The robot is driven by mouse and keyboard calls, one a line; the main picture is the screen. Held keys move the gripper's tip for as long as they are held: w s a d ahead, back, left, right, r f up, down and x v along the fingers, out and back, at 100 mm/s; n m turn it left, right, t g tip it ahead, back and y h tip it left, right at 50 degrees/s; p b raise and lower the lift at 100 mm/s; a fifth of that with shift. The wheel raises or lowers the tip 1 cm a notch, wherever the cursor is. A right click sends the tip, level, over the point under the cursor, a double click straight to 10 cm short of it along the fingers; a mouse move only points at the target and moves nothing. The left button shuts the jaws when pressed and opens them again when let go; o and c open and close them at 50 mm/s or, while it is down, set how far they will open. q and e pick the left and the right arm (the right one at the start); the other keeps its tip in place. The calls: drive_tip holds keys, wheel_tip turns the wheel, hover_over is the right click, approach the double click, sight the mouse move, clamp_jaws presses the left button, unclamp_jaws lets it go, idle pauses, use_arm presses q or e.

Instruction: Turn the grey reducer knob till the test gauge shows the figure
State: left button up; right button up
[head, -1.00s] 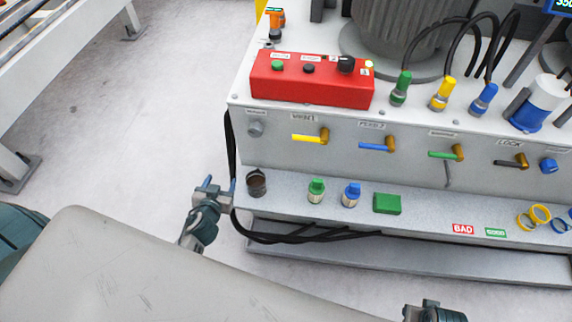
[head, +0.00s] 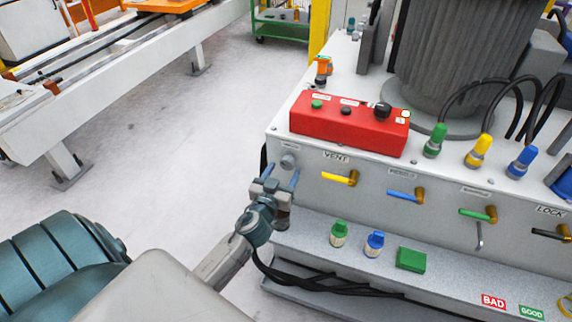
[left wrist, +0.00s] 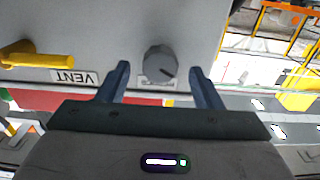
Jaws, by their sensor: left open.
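The grey reducer knob (head: 289,160) is a small round knob on the front face of the bench, at its left end. It also shows in the left wrist view (left wrist: 161,62), with a dark mark near its lower right rim. My left gripper (head: 281,173) is open just in front of the knob. In the left wrist view the knob appears between the tips of my left gripper (left wrist: 159,70), with gaps on both sides and no visible contact. The test gauge's figure does not show now. My right gripper is out of view.
Right of the knob is the yellow VENT lever (head: 340,179), then a blue lever (head: 406,195). A red control box (head: 348,123) sits above. Green (head: 339,233) and blue (head: 375,244) capped parts stand on the lower ledge. The floor to the left is clear.

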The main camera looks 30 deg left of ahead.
use_arm(q)
drive_tip(key=shift+x, duration=1.35)
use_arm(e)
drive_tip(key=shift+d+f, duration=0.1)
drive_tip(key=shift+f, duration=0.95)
use_arm(q)
drive_tip(key=c, duration=1)
